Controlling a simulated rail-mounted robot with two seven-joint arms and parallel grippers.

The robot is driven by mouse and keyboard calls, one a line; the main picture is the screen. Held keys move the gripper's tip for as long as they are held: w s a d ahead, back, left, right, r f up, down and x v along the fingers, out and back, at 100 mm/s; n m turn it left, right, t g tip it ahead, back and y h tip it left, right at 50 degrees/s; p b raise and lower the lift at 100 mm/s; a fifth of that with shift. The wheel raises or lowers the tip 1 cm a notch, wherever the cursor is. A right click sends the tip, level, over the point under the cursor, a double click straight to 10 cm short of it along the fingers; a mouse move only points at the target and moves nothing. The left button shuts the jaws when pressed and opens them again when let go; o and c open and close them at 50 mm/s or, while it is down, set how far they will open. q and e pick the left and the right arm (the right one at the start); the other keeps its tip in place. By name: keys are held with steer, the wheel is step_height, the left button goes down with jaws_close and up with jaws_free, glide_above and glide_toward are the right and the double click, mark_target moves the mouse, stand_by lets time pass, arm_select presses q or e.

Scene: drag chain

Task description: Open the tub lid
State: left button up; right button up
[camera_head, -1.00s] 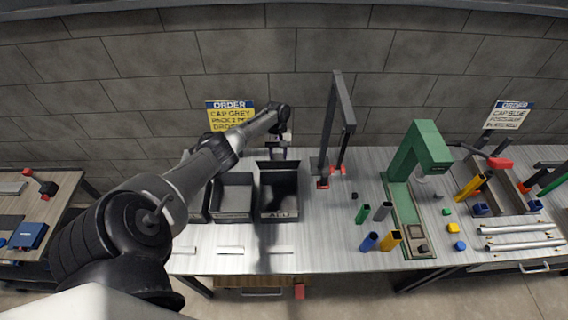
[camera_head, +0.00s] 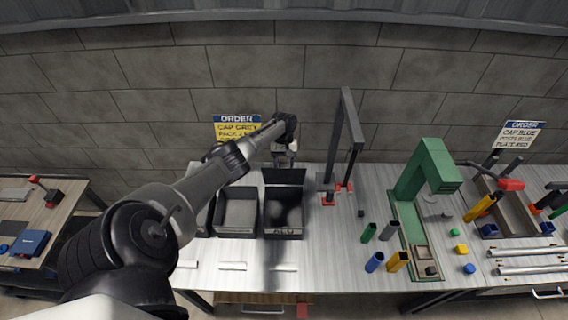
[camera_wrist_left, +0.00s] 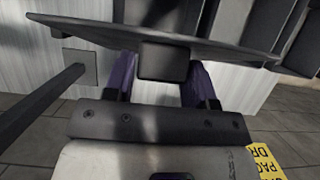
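The black tub (camera_head: 283,219) marked ALU stands on the workbench in the head view. It is open at the top, and its dark lid (camera_head: 284,177) stands raised along the rear edge. My left gripper (camera_head: 284,160) is at the upper edge of the lid, partly hidden behind it. In the left wrist view the lid (camera_wrist_left: 220,48) crosses the top as a dark plate. Its block-like tab (camera_wrist_left: 163,62) sits between the purple fingers of my left gripper (camera_wrist_left: 162,80), which look closed against its sides; the fingertips are hidden. My right gripper is not in view.
A grey open bin (camera_head: 237,215) stands left of the tub. A dark upright frame (camera_head: 350,130) with red feet stands close on the right. A green press (camera_head: 425,170) and coloured tubes are farther right. The wall is behind the bench.

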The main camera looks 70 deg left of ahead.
arm_select(q)
steer(key=shift+o, duration=1.4)
steer(key=shift+r, duration=0.1)
steer(key=b+v, duration=0.3)
steer(key=v, duration=1)
steer(key=shift+a+r, duration=0.2)
steer(key=shift+r, duration=0.1)
